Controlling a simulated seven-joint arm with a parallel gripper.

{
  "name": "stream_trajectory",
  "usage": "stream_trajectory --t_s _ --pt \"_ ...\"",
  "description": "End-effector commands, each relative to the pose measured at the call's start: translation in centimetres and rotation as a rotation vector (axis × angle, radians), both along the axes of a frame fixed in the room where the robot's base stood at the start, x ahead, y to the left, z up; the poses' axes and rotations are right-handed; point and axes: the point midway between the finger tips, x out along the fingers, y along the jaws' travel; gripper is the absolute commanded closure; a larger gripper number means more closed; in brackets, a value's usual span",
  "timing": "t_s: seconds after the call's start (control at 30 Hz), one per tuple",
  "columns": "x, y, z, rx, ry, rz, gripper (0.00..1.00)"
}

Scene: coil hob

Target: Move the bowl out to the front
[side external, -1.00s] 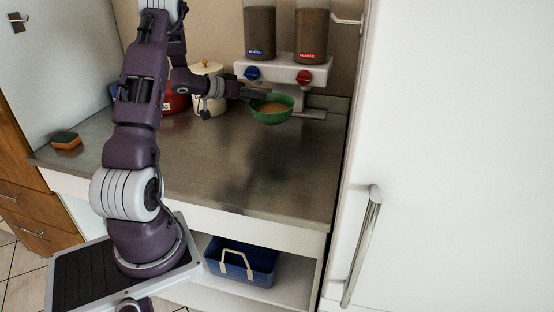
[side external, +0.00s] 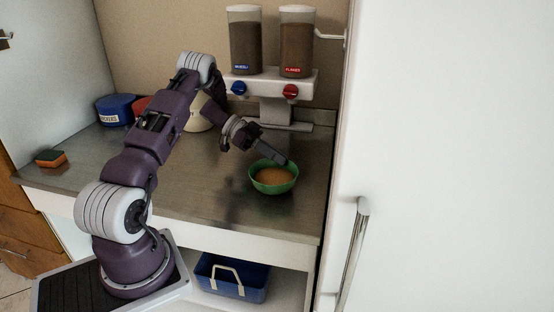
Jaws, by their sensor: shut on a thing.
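A green bowl (side external: 273,187) with a light brown filling is at the front right part of the steel counter, in front of the dispenser. My gripper (side external: 283,160) is shut on the bowl's back rim, reaching in from the left. The bowl looks level. I cannot tell whether its base touches the counter. The dispenser (side external: 270,83) has two clear containers, one with a blue knob and one with a red knob.
The counter (side external: 200,200) is clear around the bowl. A blue canister (side external: 116,109) and other pots stand at the back left. A sponge (side external: 51,158) lies at the left. A white door with a handle (side external: 352,250) bounds the right. A blue basket (side external: 233,278) sits below.

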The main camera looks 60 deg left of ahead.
Motion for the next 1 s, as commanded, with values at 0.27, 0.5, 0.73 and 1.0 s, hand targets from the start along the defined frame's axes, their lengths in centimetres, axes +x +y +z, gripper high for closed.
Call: stream_trajectory --t_s 0.27,0.5,0.73,1.0 --pt "0.0 0.0 -0.4 -0.001 -0.002 0.0 1.0" --pt "0.0 0.0 -0.6 0.0 -0.002 0.001 0.7" --pt "0.0 0.0 -0.5 0.0 -0.002 0.001 0.7" --pt "-2.7 4.1 2.0 0.004 -0.003 0.005 0.7"
